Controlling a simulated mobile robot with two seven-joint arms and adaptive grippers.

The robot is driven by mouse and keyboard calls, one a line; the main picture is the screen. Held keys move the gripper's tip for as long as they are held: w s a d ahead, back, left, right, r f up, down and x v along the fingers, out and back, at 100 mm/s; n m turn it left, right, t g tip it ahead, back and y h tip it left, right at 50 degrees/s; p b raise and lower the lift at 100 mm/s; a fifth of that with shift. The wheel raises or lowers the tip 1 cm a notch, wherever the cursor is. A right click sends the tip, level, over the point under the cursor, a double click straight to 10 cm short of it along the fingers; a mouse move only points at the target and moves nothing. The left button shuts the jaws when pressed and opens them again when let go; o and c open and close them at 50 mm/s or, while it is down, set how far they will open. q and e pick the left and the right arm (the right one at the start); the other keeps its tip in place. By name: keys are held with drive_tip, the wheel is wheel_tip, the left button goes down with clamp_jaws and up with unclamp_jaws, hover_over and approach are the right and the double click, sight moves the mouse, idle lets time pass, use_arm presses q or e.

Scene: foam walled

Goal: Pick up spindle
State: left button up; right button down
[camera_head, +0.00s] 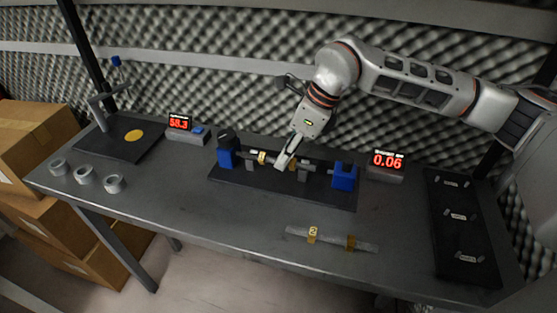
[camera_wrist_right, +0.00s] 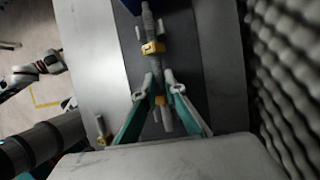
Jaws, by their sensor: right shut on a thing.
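A grey spindle (camera_head: 270,158) with yellow bands lies across a dark fixture between blue end blocks. My right gripper (camera_head: 283,164) reaches down to it from the upper right and is shut on its middle. In the right wrist view the gripper's green fingers (camera_wrist_right: 156,82) close on both sides of the spindle (camera_wrist_right: 149,25), with one yellow band beyond the fingertips and one between the fingers. I cannot tell whether it is lifted off its supports. A second grey spindle (camera_head: 331,240) with yellow bands lies loose near the table's front edge. My left gripper is not seen.
The fixture's base plate (camera_head: 285,193) has a blue block (camera_head: 344,177) at its right end. Red-lit displays (camera_head: 180,124) (camera_head: 387,162) stand behind. Several grey rings (camera_head: 84,175) sit at the left. A dark mat (camera_head: 464,240) with small parts is at the right. Foam walls close behind.

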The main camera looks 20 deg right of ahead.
wheel_tip(320, 180, up, 10)
drive_tip(key=shift+p, duration=0.35)
